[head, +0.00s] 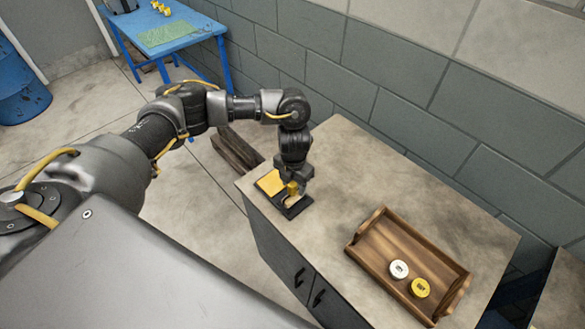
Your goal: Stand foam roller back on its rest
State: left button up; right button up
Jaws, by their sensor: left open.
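My left gripper (293,190) reaches down over the left end of the cabinet top (345,180). It is open, with its fingertips around or just beside a small yellow upright part. A yellow piece (269,182), which looks like the foam roller, lies just left of the fingers. A dark, flat holder (297,209), which looks like the rest, sits under and in front of the gripper. The gripper partly hides both, so I cannot tell how the roller and rest touch. My right gripper is not in view.
A wooden tray (375,226) holding a white tin (399,269) and a yellow tin (420,288) stands to the right. The cabinet top between is clear. A block wall runs behind. A blue table (170,44) and a blue drum (22,95) stand far left.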

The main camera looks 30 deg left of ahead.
pick_arm(q)
notch_tip(320, 180, up, 10)
jog(key=shift+s, duration=0.1)
dwell(0.6)
